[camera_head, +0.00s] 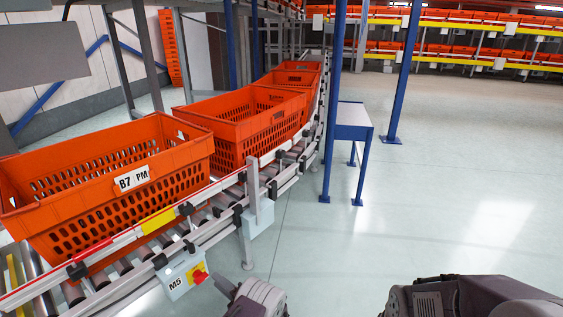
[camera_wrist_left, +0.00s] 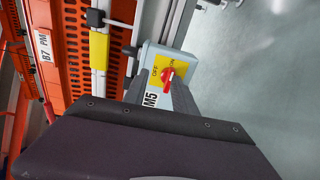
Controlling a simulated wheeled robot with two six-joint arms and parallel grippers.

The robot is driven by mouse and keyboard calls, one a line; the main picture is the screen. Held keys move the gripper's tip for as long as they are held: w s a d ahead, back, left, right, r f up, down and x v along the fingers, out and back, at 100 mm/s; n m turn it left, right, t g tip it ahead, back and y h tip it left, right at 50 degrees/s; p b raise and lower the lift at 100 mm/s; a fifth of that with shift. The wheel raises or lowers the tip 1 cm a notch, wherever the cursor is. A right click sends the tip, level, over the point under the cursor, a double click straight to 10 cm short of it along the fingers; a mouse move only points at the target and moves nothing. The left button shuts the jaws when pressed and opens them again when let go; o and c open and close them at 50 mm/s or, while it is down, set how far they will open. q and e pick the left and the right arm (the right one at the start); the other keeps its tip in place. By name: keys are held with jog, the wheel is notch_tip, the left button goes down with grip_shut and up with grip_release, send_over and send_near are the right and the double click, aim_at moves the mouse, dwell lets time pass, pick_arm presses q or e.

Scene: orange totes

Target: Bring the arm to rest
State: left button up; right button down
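My left arm comes in at the bottom centre of the head view, with its gripper (camera_head: 224,284) just right of a grey control box (camera_head: 182,274) marked M5 with a red switch. In the left wrist view, the dark gripper body fills the lower part. Its two grey fingers (camera_wrist_left: 160,92) stand apart, with the M5 label of the control box (camera_wrist_left: 152,62) showing between them. Nothing is held. Whether the fingers touch the box is unclear. My right arm shows at the bottom right of the head view; its gripper is out of view.
An orange tote (camera_head: 105,185) labelled B7 PM sits on the roller conveyor (camera_head: 205,208), with more orange totes (camera_head: 245,118) behind it. A blue-legged table (camera_head: 352,115) stands beyond. The floor (camera_head: 440,200) on the right is clear. Loaded racks (camera_head: 470,30) stand at the back.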

pick_arm(q)
jog(key=w+a+r+n+g+y+p, duration=0.1)
jog(key=a+r+n, duration=0.15)
jog(key=r, duration=0.55)
jog(key=w+a+r+n+g+y, duration=0.1)
jog(key=w+a+r+n+g, duration=0.15)
jog(key=r, duration=0.45)
jog(key=s+a+r+n+g+h+p, duration=0.1)
jog(key=s+a+r+n+g+h, duration=0.15)
jog(key=s+r+n, duration=0.35)
jog(key=s+a+r+n+g+h+p, duration=0.1)
jog(key=s+a+r+n+g+h, duration=0.2)
jog(key=s, duration=0.5)
jog(key=s+d+f+n+g+h+p, duration=0.1)
jog(key=s+d+n+h, duration=0.25)
jog(key=s+n, duration=0.25)
jog(key=s+d+f+n+g+h, duration=0.1)
jog(key=s+d+n+h, duration=0.25)
jog(key=s+n, duration=0.25)
jog(key=s+d+f+n+t+h, duration=0.2)
jog(key=d+f+n+h, duration=0.3)
jog(key=d+n, duration=0.75)
notch_tip(320, 180, up, 38)
jog(key=w+a+n+p, duration=0.1)
jog(key=n+p, duration=0.2)
jog(key=p, duration=3.5)
jog(key=shift+r+n+t, duration=0.2)
jog(key=shift+n+t, duration=0.1)
jog(key=shift+n, duration=0.05)
